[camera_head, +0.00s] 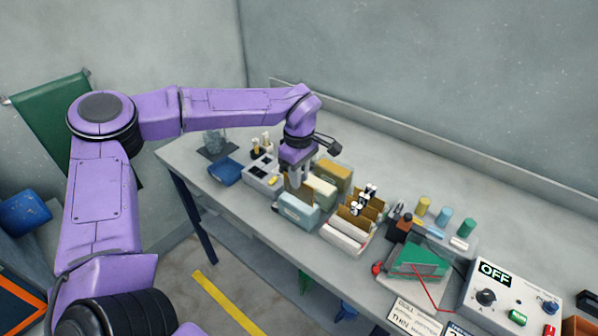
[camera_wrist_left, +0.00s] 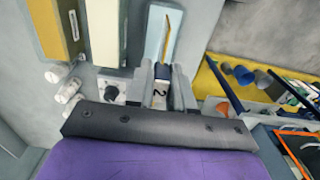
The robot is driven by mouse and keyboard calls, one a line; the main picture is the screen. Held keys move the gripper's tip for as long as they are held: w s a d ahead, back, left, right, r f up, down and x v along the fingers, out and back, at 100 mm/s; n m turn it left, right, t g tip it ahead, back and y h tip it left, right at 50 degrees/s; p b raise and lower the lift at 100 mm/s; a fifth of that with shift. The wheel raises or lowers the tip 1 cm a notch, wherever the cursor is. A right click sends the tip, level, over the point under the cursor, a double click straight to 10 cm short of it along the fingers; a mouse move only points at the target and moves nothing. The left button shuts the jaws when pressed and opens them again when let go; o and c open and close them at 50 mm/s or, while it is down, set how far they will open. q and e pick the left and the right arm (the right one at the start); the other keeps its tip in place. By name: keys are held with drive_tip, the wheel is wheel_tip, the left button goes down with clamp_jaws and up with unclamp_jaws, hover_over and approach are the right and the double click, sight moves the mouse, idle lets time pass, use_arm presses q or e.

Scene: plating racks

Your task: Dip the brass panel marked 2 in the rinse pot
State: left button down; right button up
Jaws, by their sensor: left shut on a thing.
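My left gripper (camera_head: 296,184) is low over the pots on the bench. In the left wrist view the left gripper (camera_wrist_left: 162,78) is shut on the white handle of a brass panel, with a black 2 on it. The brass panel (camera_wrist_left: 168,38) shows as a thin edge-on strip inside the outline of the pale blue pot (camera_wrist_left: 153,42). That pot (camera_head: 297,214) stands at the bench front in the head view. I cannot tell how deep the panel reaches, nor which pot is the rinse pot. My right gripper is not in view.
A cream pot (camera_head: 322,196) and an ochre pot (camera_head: 337,175) stand behind the blue one. To the right, a white rack (camera_head: 343,240) holds several brass panels. A grey tray (camera_head: 264,179) stands left. A control box (camera_head: 510,300) is far right.

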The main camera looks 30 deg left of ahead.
sight(299, 194)
use_arm(q)
drive_tip(key=shift+f+b, duration=1.55)
drive_tip(key=shift+f, duration=2.05)
wheel_tip(299, 194, up, 9)
drive_tip(key=p, duration=0.8)
drive_tip(key=shift+f+p, duration=0.2)
drive_tip(key=shift+p, duration=0.15)
drive_tip(key=shift+f, duration=0.1)
